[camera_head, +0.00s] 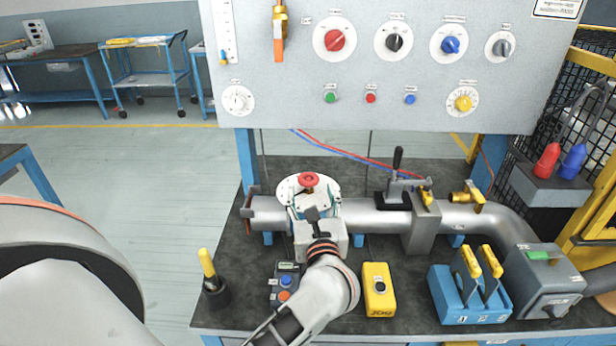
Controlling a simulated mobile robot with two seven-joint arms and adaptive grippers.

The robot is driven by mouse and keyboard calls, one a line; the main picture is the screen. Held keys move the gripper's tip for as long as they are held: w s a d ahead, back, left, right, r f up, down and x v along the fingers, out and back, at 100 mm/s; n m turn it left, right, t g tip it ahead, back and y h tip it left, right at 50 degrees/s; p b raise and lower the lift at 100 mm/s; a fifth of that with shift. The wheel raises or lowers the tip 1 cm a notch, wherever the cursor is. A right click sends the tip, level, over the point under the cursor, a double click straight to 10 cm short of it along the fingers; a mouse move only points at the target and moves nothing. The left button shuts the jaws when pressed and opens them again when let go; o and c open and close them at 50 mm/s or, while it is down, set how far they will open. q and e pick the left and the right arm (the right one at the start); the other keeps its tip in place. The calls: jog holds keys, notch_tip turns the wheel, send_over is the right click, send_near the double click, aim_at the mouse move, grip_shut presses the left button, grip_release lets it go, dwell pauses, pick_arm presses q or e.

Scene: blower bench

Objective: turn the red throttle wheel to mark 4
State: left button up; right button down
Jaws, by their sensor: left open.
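The red throttle wheel (308,180) appears to be the small red wheel above a round white dial (290,187), on the grey pipe in the middle of the bench. My left gripper (316,207) is open, with its fingers pointing away from me at the near side of the dial. It covers the near part of the dial and some of the pipe. The wheel shows beyond the fingers, and I cannot tell whether they touch anything. The dial's marks are too small to read. My right gripper is not in view.
The grey pipe (376,222) crosses the bench, with a black-handled clamp (397,178) right of the wheel. A yellow button box (378,290), a blue block with yellow levers (470,300) and a yellow-handled tool (207,268) stand in front. The knob panel (290,95) rises behind.

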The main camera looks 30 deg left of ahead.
aim_at(310, 186)
pick_arm(q)
jog(key=x, duration=0.6)
jog(key=shift+w+a+p, duration=0.1)
jog(key=shift+w+p, duration=0.05)
jog(key=shift+p, duration=0.15)
jog(key=c, duration=1.1)
